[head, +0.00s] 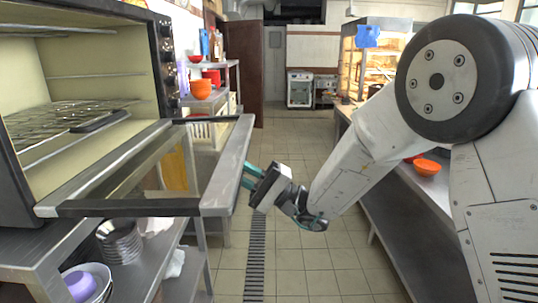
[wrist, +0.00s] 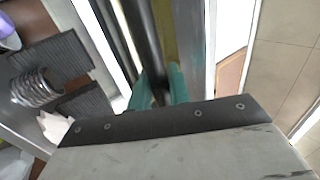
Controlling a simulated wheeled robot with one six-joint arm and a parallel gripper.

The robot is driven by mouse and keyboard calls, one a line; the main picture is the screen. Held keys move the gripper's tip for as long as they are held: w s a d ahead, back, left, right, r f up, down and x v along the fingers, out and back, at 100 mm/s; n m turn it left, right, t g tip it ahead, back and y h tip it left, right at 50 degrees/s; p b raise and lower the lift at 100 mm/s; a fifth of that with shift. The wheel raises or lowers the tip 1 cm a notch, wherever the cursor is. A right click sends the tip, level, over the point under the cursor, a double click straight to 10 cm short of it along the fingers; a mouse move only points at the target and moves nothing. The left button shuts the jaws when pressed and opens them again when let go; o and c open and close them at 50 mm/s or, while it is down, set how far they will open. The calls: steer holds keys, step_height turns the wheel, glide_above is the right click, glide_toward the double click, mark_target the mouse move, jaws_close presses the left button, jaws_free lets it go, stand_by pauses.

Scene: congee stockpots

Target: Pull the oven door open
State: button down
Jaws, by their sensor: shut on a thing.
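The oven (head: 82,60) stands at the left in the head view, with its chamber and wire racks in the open. Its glass oven door (head: 226,165) is folded down to about level, sticking out toward the aisle. My gripper (head: 252,177) is at the door's outer edge, with its teal fingers reaching to that edge from the right. In the wrist view, the teal fingers (wrist: 159,90) are shut on a dark bar, the door handle (wrist: 141,38). In the head view the door's edge hides the handle.
A metal shelf under the oven holds stacked metal bowls (head: 120,242) and a purple bowl (head: 79,285). A counter with an orange bowl (head: 427,167) runs along the right. The tiled aisle (head: 300,255) between is clear. A shelf with red and orange bowls (head: 201,89) stands behind the door.

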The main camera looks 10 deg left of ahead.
steer(key=shift+a+f, duration=0.2)
steer(key=shift+f, duration=0.15)
steer(key=shift+d+f, duration=0.1)
steer(key=shift+f, duration=0.05)
steer(key=c, duration=1.4)
jaws_free()
steer(key=shift+w+f, duration=0.1)
steer(key=shift+o, duration=0.3)
steer(key=shift+d, duration=0.2)
steer(key=v, duration=0.7)
steer(key=shift+d+f, duration=0.15)
steer(key=shift+f, duration=0.05)
